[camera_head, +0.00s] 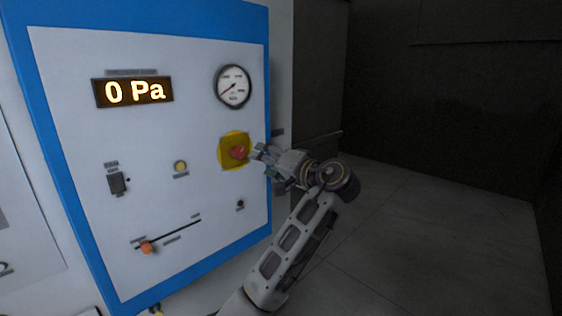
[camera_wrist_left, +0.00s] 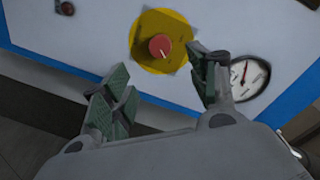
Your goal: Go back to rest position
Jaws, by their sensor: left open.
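My left gripper (camera_head: 263,159) is just right of the red button (camera_head: 239,152) on its yellow round plate (camera_head: 226,140). In the left wrist view the gripper (camera_wrist_left: 158,72) is open, with green-padded fingers apart and nothing between them. My left forearm rises from the bottom of the head view. My right gripper is not in view.
The blue-edged panel (camera_head: 150,55) carries a display reading 0 Pa (camera_head: 134,91), a dial gauge (camera_head: 233,87), a black switch (camera_head: 117,182), a yellowish round button (camera_head: 180,167) and a slider with an orange knob (camera_head: 146,247). Grey floor (camera_head: 430,240) to the right is clear.

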